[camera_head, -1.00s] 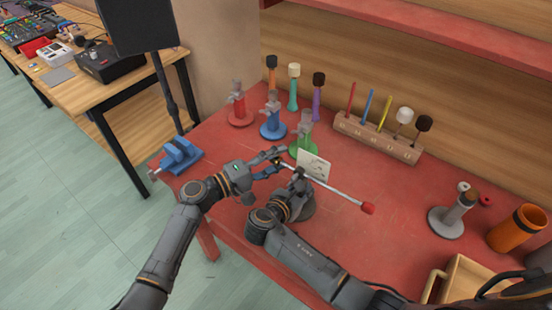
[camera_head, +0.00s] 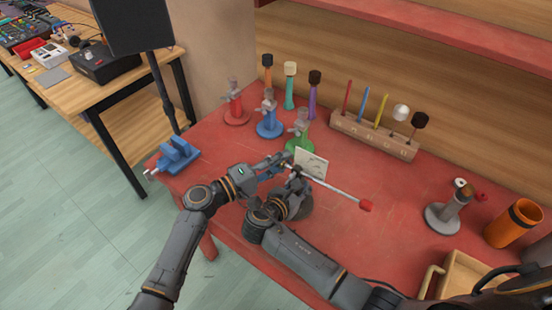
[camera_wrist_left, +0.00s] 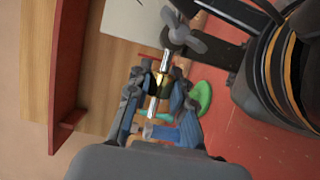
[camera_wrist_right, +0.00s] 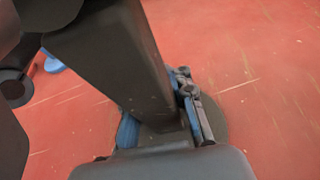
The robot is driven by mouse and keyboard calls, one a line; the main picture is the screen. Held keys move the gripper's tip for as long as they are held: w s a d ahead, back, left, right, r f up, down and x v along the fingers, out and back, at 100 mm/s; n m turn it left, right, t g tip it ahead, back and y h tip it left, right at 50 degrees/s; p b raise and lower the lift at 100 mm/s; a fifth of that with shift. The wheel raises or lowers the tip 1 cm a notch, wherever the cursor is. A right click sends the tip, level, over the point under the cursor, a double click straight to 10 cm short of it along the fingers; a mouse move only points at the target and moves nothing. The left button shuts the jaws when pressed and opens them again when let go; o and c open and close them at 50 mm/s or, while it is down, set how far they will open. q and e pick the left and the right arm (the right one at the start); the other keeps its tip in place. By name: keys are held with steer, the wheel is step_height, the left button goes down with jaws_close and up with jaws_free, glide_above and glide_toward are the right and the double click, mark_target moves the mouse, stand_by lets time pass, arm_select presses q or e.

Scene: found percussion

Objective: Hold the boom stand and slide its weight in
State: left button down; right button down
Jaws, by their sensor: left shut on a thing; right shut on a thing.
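The boom stand has a grey round base (camera_wrist_right: 216,118) on the red table and a dark upright post (camera_wrist_right: 120,60). Its thin silver boom (camera_head: 338,189) slopes down to the right to a red tip (camera_head: 366,205). My right gripper (camera_head: 294,186) is shut on the post and hides much of it. My left gripper (camera_head: 279,163) is shut on the weight (camera_wrist_left: 160,84), a dark and gold piece around the boom's left part. In the left wrist view the boom's end (camera_wrist_left: 149,129) sticks out past the weight, and a grey wing knob (camera_wrist_left: 182,38) is beyond it.
A white card (camera_head: 311,163) stands close behind the boom. Green (camera_head: 300,137), blue (camera_head: 269,122) and red (camera_head: 235,112) stands are behind my grippers. A mallet rack (camera_head: 374,138) is farther back, a blue vise (camera_head: 175,158) at the left edge.

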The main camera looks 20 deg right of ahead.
arm_select(q)
steer(key=c, duration=1.1)
jaws_free()
steer(key=shift+d, duration=0.1)
steer(key=shift+c, duration=0.2)
arm_select(e)
steer(key=shift+w+a, duration=0.1)
arm_select(q)
steer(key=shift+s+a+f, duration=0.1)
steer(key=shift+s+a, duration=0.05)
steer(key=shift+a, duration=0.35)
steer(key=v, duration=1.1)
arm_select(e)
steer(key=c, duration=1.1)
jaws_free()
steer(key=shift+o, duration=0.2)
